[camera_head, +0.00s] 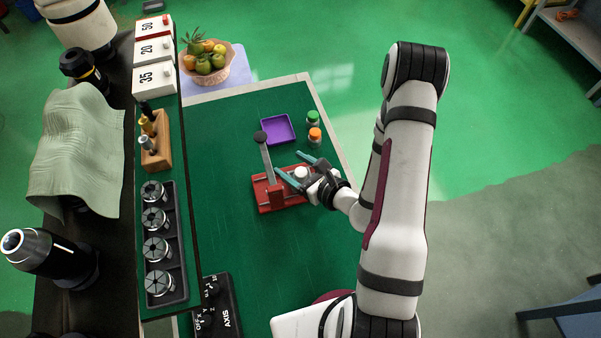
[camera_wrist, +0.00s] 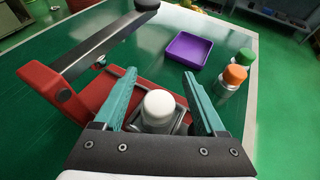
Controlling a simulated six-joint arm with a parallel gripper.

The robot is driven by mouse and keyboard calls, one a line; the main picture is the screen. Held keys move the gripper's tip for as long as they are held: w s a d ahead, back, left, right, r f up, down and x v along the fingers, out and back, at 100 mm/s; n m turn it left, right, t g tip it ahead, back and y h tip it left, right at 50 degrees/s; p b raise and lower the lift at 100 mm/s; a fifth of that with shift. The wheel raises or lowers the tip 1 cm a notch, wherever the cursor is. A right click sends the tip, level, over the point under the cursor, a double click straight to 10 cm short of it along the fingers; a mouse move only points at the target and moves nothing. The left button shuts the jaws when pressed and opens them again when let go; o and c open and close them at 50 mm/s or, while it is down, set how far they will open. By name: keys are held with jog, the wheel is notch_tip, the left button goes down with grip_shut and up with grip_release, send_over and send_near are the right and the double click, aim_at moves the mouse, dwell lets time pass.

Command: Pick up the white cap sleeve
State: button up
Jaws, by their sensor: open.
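The white cap sleeve (camera_wrist: 158,106) sits upright in a metal holder on the red press base (camera_wrist: 98,95), between my gripper's two teal fingers. It also shows in the head view (camera_head: 301,172) as a small white round top beside my gripper (camera_head: 294,166). In the wrist view my gripper (camera_wrist: 160,82) is open, with one finger on each side of the sleeve and gaps on both sides. The lower part of the sleeve is hidden by the holder and the gripper's dark front plate.
The press lever (camera_head: 267,160) rises just left of my gripper. A purple tray (camera_head: 278,129), a green-capped jar (camera_head: 313,118) and an orange-capped jar (camera_head: 315,136) stand farther back. A rack of collets (camera_head: 158,242) lies left. The green mat in front is clear.

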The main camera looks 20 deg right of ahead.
jog(key=shift+w, duration=0.1)
grip_shut()
dwell(0.3)
